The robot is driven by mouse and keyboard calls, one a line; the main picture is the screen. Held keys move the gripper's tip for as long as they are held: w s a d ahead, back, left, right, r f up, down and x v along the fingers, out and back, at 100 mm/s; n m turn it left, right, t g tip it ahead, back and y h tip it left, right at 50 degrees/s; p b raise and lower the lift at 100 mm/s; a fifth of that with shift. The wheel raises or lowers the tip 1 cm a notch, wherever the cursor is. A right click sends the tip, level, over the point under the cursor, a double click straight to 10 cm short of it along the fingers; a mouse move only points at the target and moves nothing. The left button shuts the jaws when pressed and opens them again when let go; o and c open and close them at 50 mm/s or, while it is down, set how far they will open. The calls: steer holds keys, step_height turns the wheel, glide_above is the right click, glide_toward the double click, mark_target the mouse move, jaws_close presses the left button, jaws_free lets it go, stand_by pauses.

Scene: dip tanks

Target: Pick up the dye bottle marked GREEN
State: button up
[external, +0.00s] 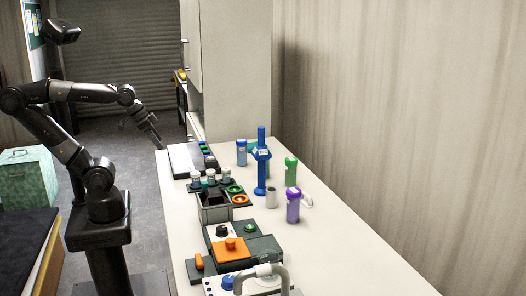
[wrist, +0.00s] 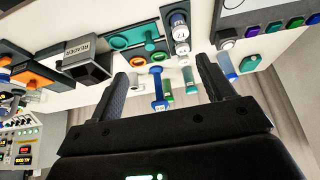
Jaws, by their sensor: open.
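A green bottle (external: 291,171) stands upright on the right half of the bench in the external view. A purple bottle (external: 293,206) stands nearer than it, and a blue bottle (external: 241,152) stands farther back. Several small white-capped vials (external: 211,177) stand in a dark rack on the left side. No marking is readable, so I cannot tell which one says GREEN. My gripper (external: 154,138) is by the bench's far left corner, apart from all bottles. In the wrist view my gripper (wrist: 162,66) is open with nothing held; bottles lie beyond its fingers.
A tall blue stand (external: 262,165) rises mid-bench beside a grey cup (external: 271,197). A curved grey pipe (external: 262,272) is at the front. The right front bench is clear.

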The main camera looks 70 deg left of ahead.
steer(key=w+r+m, duration=0.1)
steer(key=w+r, duration=1)
steer(key=m+h, duration=0.3)
steer(key=m, duration=0.3)
glide_above(291, 165)
steer(key=s+a, duration=0.4)
steer(key=a, duration=0.1)
step_height(291, 165, down, 18)
steer(key=shift+g, duration=0.3)
steer(key=shift+w+x, duration=0.1)
steer(key=shift+x, duration=2.65)
steer(key=shift+w+x, duration=0.15)
steer(key=shift+x, duration=2.65)
steer(key=shift+a+r, duration=0.1)
steer(key=shift+a, duration=0.05)
